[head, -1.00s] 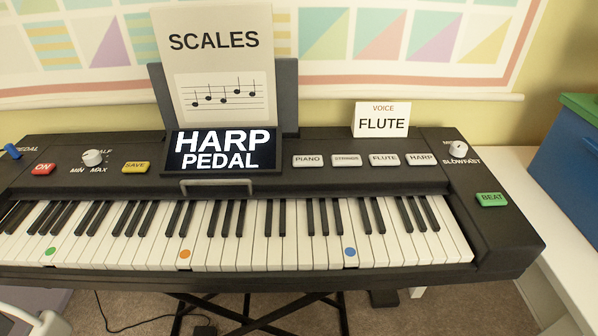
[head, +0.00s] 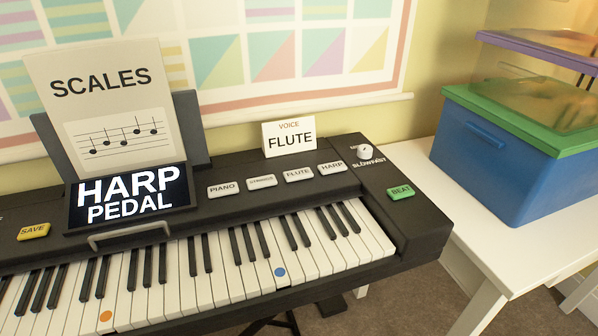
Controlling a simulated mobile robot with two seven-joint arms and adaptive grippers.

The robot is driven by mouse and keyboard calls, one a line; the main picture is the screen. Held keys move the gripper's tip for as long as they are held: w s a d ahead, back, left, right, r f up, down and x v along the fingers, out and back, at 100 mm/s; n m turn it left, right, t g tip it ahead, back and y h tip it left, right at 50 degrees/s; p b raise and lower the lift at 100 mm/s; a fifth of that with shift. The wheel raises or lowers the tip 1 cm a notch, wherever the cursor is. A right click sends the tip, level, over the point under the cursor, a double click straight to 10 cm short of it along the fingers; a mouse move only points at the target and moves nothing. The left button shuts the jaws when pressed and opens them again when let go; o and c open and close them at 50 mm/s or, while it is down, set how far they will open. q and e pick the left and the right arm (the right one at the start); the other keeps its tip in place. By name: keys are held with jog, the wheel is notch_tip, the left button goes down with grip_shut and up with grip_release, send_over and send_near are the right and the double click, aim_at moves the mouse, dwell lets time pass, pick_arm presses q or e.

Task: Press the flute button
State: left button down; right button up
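The flute button (head: 298,174) is a pale key marked FLUTE on the keyboard's top panel. It sits in a row between the strings button (head: 262,181) and the harp button (head: 332,167), with the piano button (head: 223,189) at the left end. A card (head: 289,136) reading VOICE FLUTE stands behind the row. The keyboard's screen (head: 131,198) reads HARP PEDAL. Neither of my grippers is in view.
A SCALES sheet (head: 98,80) stands on the music rest behind the screen. A green BEAT button (head: 401,192) and a knob (head: 365,151) lie at the right end. A white table (head: 507,249) at right bears a blue box (head: 495,150) with a green lid.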

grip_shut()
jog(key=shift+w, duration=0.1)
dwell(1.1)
